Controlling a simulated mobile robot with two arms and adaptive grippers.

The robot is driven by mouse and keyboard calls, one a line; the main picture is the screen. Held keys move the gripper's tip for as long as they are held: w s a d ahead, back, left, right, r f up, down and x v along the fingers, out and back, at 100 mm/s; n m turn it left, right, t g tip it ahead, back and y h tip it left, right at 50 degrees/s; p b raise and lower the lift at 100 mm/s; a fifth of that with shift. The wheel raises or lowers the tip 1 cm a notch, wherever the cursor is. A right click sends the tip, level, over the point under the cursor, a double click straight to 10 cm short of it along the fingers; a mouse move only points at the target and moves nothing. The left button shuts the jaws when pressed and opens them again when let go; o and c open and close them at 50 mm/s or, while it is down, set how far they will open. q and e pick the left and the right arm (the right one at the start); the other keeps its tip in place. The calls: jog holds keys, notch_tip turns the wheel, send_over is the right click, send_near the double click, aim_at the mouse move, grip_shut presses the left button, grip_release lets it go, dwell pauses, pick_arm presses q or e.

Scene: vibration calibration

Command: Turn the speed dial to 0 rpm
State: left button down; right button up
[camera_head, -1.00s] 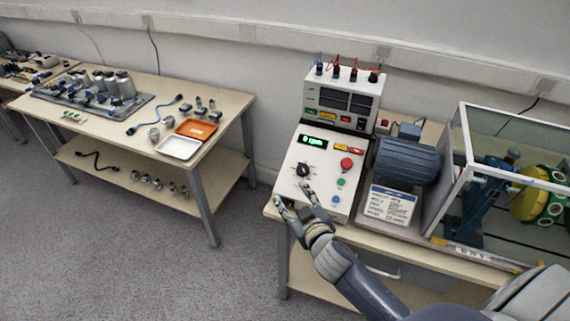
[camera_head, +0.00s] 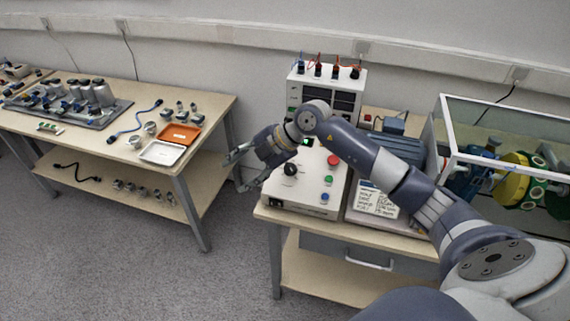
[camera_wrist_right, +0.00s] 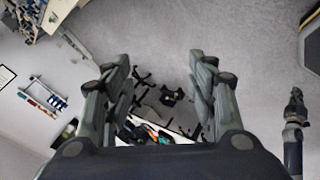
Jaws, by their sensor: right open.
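The black speed dial (camera_head: 291,169) sits on the sloped face of the white control box (camera_head: 312,197), at its left side. My right gripper (camera_head: 237,171) is open and empty in the head view, to the left of the dial and apart from it, in the gap between the two tables. My right forearm crosses over the upper part of the control box and hides most of its display; only a small green patch shows. In the right wrist view the open fingers (camera_wrist_right: 158,95) have nothing between them.
A glass-walled enclosure (camera_head: 437,135) stands at the right. The left table (camera_head: 216,108) carries trays and parts. Open floor lies between the tables.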

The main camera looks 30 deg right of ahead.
aim_at(290, 166)
jog(key=d+r+m+g+h, duration=0.2)
jog(key=d+m+h, duration=0.35)
jog(key=d, duration=1.05)
jog(key=shift+n+h, duration=0.75)
jog(key=shift+h, duration=0.1)
jog(key=p+x, duration=0.2)
jog(key=x, duration=0.9)
jog(key=shift+d+p, duration=0.1)
jog(key=shift+p, duration=0.25)
jog(key=c, duration=1)
